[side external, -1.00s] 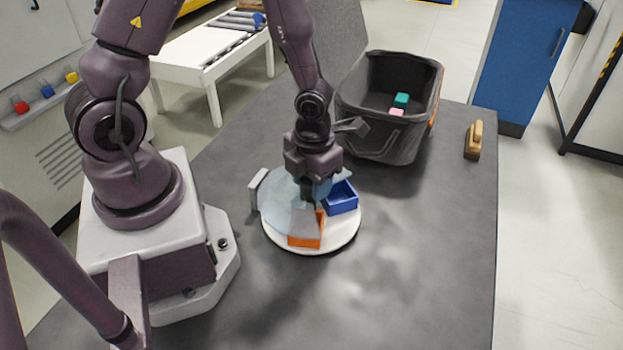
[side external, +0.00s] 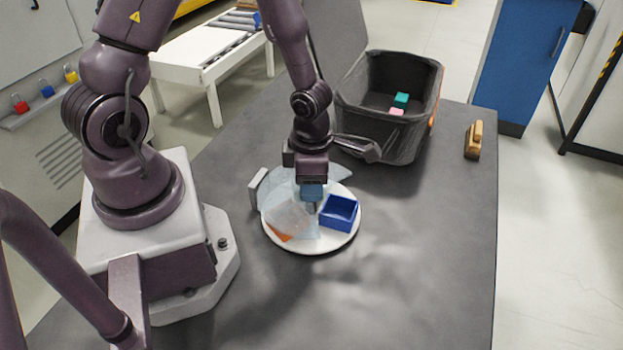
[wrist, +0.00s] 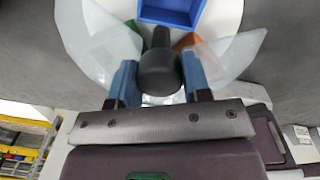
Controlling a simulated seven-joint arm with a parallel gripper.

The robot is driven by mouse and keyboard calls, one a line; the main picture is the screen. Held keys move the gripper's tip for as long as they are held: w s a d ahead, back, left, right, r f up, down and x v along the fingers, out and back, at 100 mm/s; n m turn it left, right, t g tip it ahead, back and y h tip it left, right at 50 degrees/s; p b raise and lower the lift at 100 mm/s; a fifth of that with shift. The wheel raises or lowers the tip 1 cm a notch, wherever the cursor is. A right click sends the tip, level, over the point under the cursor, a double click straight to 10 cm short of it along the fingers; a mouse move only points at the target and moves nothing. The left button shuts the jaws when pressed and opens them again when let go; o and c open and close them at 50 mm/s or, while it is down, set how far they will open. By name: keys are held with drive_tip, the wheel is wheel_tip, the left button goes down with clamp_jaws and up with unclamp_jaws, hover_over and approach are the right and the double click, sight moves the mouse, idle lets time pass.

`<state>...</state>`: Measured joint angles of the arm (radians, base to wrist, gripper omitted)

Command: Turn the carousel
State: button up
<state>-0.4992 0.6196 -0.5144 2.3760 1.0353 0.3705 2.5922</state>
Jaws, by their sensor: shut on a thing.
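The carousel is a round white turntable (side external: 338,240) on the grey table, partly under a translucent cover (side external: 288,213) with an open gap. A blue open box (side external: 340,212) sits uncovered on its right side; it also shows at the top of the wrist view (wrist: 170,12). An orange box (side external: 280,231) lies mostly under the cover at the front left. A bit of green (wrist: 133,26) shows through the cover in the wrist view. My gripper (side external: 311,206) is over the carousel's middle. Its blue fingers are shut on a dark round knob (wrist: 159,72) there.
A black bin (side external: 385,130) holding a teal block (side external: 401,98) and a pink block (side external: 396,111) stands behind the carousel. A small grey upright plate (side external: 257,188) stands at its left edge. A wooden-handled tool (side external: 473,140) lies far right. The table's front right is clear.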

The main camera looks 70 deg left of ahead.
idle(0.3)
drive_tip(key=o, duration=1.3)
drive_tip(key=shift+d+r, duration=0.15)
drive_tip(key=shift+r, duration=3.65)
